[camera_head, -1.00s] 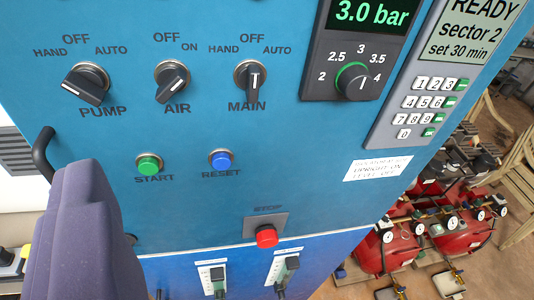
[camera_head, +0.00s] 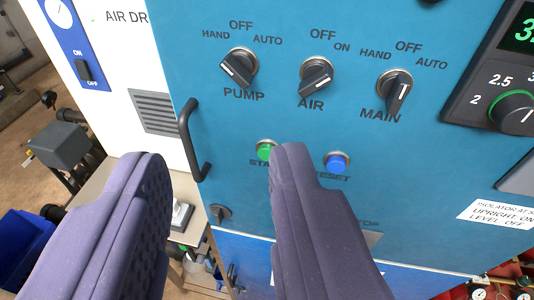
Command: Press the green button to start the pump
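The green START button (camera_head: 265,150) sits on the blue control panel (camera_head: 235,122), below the PUMP and AIR switches. Its right side and part of its label are hidden behind the tip of my right finger. I cannot tell whether that finger touches the panel. My gripper (camera_head: 217,158) is open and empty, with two purple padded fingers wide apart. The gap between them lies left of the green button, in front of the panel's lower left edge.
A blue RESET button (camera_head: 336,162) is just right of my right finger. A dark door handle (camera_head: 190,140) stands out from the panel's left edge. PUMP (camera_head: 239,67), AIR (camera_head: 316,75) and MAIN (camera_head: 395,91) switches are above. The red stop button is hidden.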

